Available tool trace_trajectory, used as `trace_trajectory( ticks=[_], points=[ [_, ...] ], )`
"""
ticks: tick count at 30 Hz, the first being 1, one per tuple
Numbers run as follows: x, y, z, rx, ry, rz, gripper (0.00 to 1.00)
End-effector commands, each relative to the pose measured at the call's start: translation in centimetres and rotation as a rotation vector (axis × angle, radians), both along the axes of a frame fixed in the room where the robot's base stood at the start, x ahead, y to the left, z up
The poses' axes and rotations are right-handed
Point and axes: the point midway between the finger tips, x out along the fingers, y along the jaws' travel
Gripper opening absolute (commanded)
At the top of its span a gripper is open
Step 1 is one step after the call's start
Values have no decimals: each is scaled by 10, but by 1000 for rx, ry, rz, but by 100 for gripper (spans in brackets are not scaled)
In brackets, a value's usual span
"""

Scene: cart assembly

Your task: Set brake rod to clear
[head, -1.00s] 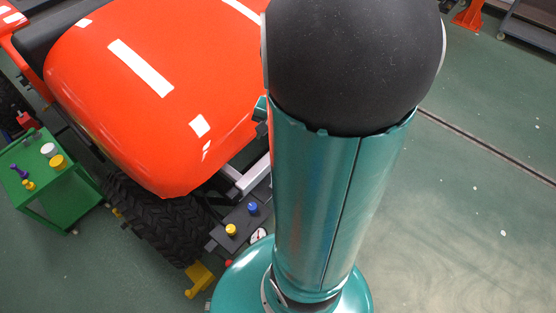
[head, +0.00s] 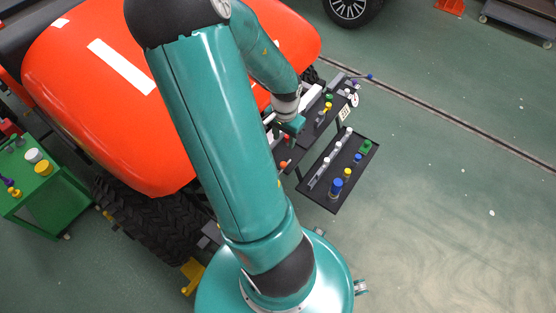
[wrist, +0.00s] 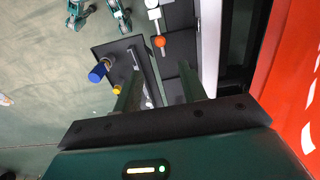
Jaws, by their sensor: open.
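My gripper (head: 290,126) is at the right side of the orange hood, above the dark racks. In the wrist view its two fingers (wrist: 158,70) are apart, with nothing seen between them. I cannot tell for sure which part is the brake rod. An orange knob (wrist: 160,41) with white pieces beyond it lies ahead of the fingers in the wrist view; an orange knob (head: 284,164) also shows in the head view, below my gripper. A thin rod with a blue end (head: 369,77) sticks out at the upper rack's far end. No clear mark is readable.
The lower dark tray (head: 322,203) carries a blue cylinder (head: 336,187), a yellow knob (head: 347,172) and a grey bar. The upper rack (head: 312,135) holds several small parts. The orange hood (head: 150,150) is close by. A green cart (head: 60,205) stands left. The floor at right is clear.

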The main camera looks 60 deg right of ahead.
Motion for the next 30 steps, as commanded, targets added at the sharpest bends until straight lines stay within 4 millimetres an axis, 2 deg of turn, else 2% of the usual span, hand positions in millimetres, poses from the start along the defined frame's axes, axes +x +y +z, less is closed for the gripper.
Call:
trace_trajectory(
  ticks=[5, 15, 21, 25, 30],
  points=[
    [-4, 0, -22, 4, 3, -8, 42],
    [-2, 0, -88, 3, 2, -7, 42],
    [0, 0, -121, 3, 1, -4, 42],
    [2, 0, -132, 2, 0, -2, 42],
    [2, 0, -136, 1, -1, 0, 42]
  ],
)
